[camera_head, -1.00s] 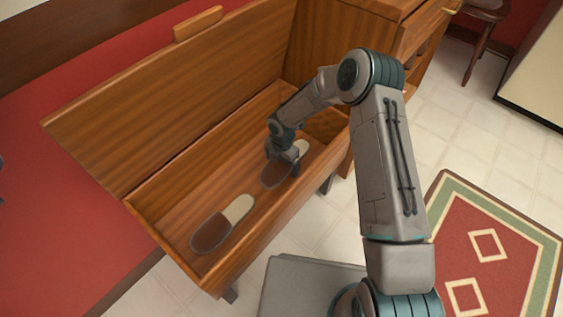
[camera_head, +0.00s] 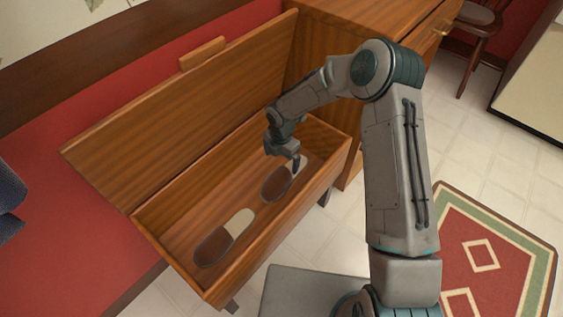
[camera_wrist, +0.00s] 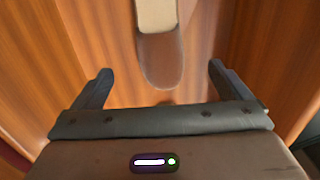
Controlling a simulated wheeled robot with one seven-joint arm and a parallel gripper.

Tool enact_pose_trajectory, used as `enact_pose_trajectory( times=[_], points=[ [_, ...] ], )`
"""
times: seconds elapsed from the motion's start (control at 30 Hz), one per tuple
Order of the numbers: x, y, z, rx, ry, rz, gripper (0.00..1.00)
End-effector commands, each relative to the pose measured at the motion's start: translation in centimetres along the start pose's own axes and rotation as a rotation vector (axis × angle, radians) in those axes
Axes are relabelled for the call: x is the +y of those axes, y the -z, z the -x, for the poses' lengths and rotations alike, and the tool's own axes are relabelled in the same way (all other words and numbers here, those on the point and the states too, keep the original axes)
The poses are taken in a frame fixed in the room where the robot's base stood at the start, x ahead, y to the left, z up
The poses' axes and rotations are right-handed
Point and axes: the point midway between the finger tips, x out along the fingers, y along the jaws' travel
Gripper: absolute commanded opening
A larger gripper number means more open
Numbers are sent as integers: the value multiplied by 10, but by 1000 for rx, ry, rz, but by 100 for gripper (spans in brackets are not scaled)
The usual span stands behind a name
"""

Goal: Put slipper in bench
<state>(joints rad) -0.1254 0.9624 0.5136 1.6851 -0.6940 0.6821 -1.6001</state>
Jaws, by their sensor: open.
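The wooden bench (camera_head: 268,252) stands with its lid (camera_head: 185,115) raised, its storage box open. Two brown and cream slippers lie flat on the box floor. The nearer slipper (camera_head: 222,240) is at the left end. The other slipper (camera_head: 275,184) is toward the right end, partly hidden by my gripper (camera_head: 286,158). My gripper is open and empty, above and beside that far slipper. In the wrist view, a slipper (camera_wrist: 161,55) lies ahead, apart from the fingers of my gripper (camera_wrist: 160,85).
A wooden cabinet (camera_head: 340,45) adjoins the bench's right end. A red patterned rug (camera_head: 500,235) lies on the tiled floor at right. A chair (camera_head: 480,25) stands at the back right. A dark blue object (camera_head: 8,195) shows at the left edge.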

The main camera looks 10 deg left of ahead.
Motion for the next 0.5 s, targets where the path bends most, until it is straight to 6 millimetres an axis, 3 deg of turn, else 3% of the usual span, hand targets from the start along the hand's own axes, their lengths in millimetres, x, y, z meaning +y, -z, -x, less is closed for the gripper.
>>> enact_pose_trajectory(
  times=[0.33, 0.5],
  points=[
    [-5, -3, 14, -8, 5, -33, 97],
    [-35, -18, 56, -55, 28, -245, 97]
  ],
)
